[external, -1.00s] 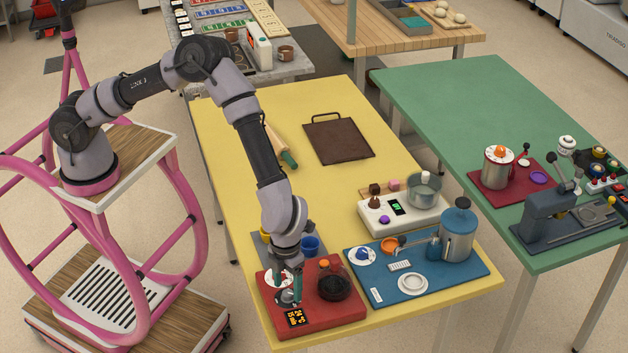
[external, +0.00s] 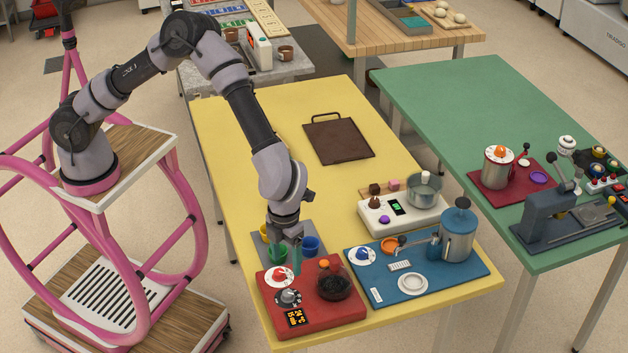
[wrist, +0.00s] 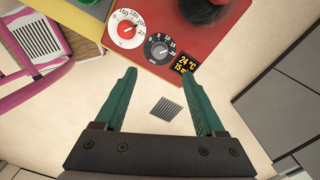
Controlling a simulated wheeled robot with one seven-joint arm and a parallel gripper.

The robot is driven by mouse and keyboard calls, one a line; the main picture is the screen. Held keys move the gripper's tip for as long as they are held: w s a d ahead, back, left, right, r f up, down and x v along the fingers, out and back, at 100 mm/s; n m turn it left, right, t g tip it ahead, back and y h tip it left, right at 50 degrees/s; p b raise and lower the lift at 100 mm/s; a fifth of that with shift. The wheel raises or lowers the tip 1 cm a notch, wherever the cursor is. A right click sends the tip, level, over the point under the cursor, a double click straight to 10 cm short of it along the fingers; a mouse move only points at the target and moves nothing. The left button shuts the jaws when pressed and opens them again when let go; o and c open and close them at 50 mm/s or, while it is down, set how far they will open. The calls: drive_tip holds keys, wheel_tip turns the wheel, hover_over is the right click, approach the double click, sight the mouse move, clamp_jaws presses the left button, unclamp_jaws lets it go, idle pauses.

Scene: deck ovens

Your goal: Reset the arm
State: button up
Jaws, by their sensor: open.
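My gripper (external: 287,262) is open and empty above the back edge of the red board at the front of the yellow table. In the wrist view my gripper (wrist: 160,105) shows two green fingers spread apart with only floor between them. The red board (external: 330,317) carries a white dial with a red knob (external: 279,276), a grey knob (external: 289,296), a dark round pot (external: 334,284) and a small display (external: 296,317). The wrist view also shows the red-knobbed dial (wrist: 126,29), the grey knob (wrist: 158,50) and the display (wrist: 189,64), all beyond the fingertips.
A blue board (external: 465,275) with a metal canister (external: 459,234) stands right of the red board. Colored cups, including a blue one (external: 311,246), sit just behind it. A white scale (external: 415,214) and a brown board (external: 338,142) lie further back. The table's middle is clear.

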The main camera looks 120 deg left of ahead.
drive_tip(key=s+a+r+n+t+y, duration=0.1)
drive_tip(key=s+r+n, duration=0.1)
drive_tip(key=s+r, duration=0.45)
drive_tip(key=s+a+r+n+t+y, duration=0.1)
drive_tip(key=s+r+n, duration=0.2)
drive_tip(key=r, duration=0.7)
drive_tip(key=s+a+r+n+t+y, duration=0.1)
drive_tip(key=s+r+n, duration=0.1)
drive_tip(key=s+r, duration=0.45)
drive_tip(key=s+a+r+n+t, duration=0.1)
drive_tip(key=s+r+n, duration=0.2)
drive_tip(key=s, duration=0.4)
drive_tip(key=s+r+n+t, duration=0.1)
drive_tip(key=s+r+n, duration=0.2)
drive_tip(key=s, duration=0.5)
drive_tip(key=s+a+r+n+t+h, duration=0.1)
drive_tip(key=s+r+n+t, duration=0.1)
drive_tip(key=s, duration=0.6)
drive_tip(key=r+n, duration=0.1)
drive_tip(key=n, duration=0.1)
drive_tip(key=shift+a+r+n, duration=0.2)
drive_tip(key=shift+a+n, duration=0.1)
drive_tip(key=shift+a, duration=0.05)
drive_tip(key=shift+w, duration=0.1)
